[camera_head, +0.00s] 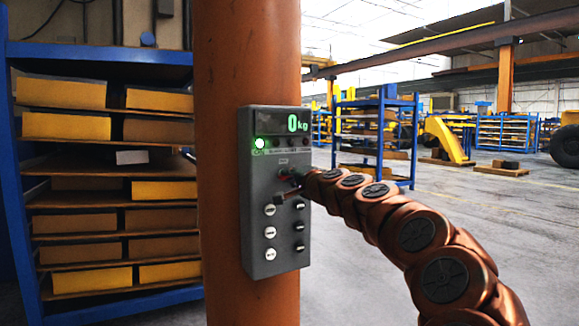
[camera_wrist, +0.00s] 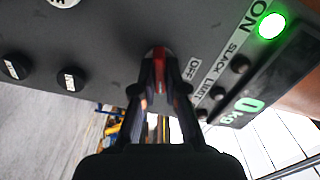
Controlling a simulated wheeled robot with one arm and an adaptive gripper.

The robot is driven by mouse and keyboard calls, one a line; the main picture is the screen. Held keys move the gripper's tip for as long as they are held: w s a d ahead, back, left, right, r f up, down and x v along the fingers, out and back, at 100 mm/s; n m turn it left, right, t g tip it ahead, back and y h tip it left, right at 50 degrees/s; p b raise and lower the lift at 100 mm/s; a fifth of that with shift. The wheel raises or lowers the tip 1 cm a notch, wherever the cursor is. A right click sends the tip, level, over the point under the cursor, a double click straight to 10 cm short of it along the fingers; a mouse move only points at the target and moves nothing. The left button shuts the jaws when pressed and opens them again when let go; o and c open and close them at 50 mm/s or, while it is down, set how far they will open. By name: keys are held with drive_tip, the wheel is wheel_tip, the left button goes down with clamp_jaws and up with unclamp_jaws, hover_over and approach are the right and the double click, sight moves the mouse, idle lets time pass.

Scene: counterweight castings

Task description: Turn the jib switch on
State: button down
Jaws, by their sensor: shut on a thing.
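A grey control box (camera_head: 259,225) is fixed to an orange column. Its display reads 0 kg and a green light (camera_head: 259,143) is lit; the light also shows in the wrist view (camera_wrist: 271,26), near the word ON. My gripper (camera_head: 285,184) is at the middle of the box's face. In the wrist view my gripper (camera_wrist: 160,62) is shut on a red switch lever (camera_wrist: 159,56), with a label reading OFF beside it. The fingers hide much of the lever, so its exact tilt cannot be told. No jib label is legible.
Several round knobs (camera_head: 270,232) sit low on the box, close under my gripper. Small dark knobs or lamps lie beside the SLACK and LIMIT lettering. A blue rack (camera_head: 22,190) with yellow-fronted bins stands left. Open floor (camera_head: 470,215) lies right.

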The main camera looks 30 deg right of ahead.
drive_tip(key=shift+m+p, duration=1.5)
drive_tip(key=shift+m, duration=0.4)
drive_tip(key=shift+f, duration=0.1)
drive_tip(key=c, duration=1.2)
unclamp_jaws()
drive_tip(key=shift+s, duration=0.1)
drive_tip(key=s, duration=0.8)
drive_tip(key=s+a, duration=0.1)
drive_tip(key=s, duration=0.2)
drive_tip(key=shift+s, duration=0.4)
